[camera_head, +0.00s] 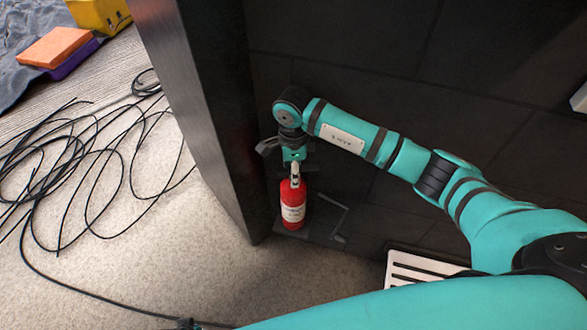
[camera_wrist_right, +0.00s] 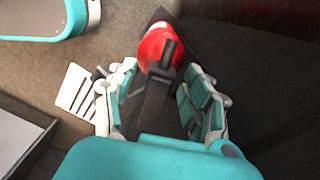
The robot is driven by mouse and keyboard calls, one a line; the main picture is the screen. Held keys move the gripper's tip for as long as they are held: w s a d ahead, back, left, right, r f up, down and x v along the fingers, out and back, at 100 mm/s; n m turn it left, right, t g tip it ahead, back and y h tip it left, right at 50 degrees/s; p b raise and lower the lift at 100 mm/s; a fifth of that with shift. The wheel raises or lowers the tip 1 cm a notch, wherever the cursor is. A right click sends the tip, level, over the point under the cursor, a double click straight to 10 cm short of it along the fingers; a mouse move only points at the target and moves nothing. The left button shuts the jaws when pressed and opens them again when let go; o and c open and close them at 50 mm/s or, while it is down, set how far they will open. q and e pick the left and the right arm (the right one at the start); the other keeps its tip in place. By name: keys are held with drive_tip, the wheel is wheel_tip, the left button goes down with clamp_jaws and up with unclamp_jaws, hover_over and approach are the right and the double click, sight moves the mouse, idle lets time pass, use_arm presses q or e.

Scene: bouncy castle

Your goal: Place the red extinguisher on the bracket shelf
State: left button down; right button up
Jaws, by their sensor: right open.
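The red extinguisher (camera_head: 293,212) is upright, with a white label and a dark top, beside the dark wall. Its base shows over the left part of a dark flat plate (camera_head: 326,232), which looks like the bracket shelf. It appears to rest there, though contact is hard to tell. My right gripper (camera_head: 292,160) is just above the extinguisher's top. In the right wrist view the right gripper (camera_wrist_right: 160,100) has its fingers apart, with the red extinguisher (camera_wrist_right: 156,46) beyond the fingertips and its dark handle between them. My left gripper is not seen.
A dark upright panel (camera_head: 205,110) stands just left of the extinguisher. Loose black cables (camera_head: 75,165) lie on the carpet at left. A white slotted piece (camera_head: 420,266) is at lower right. Orange (camera_head: 55,46) and yellow (camera_head: 100,12) blocks are at upper left.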

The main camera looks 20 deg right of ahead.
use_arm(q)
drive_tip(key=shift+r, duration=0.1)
use_arm(e)
drive_tip(key=shift+r, duration=0.4)
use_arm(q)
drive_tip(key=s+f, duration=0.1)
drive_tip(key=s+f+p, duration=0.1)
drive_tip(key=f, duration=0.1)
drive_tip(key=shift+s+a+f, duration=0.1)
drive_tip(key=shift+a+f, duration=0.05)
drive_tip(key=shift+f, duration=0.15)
use_arm(e)
wheel_tip(320, 180, up, 11)
drive_tip(key=shift+r, duration=0.2)
drive_tip(key=shift+a, duration=0.1)
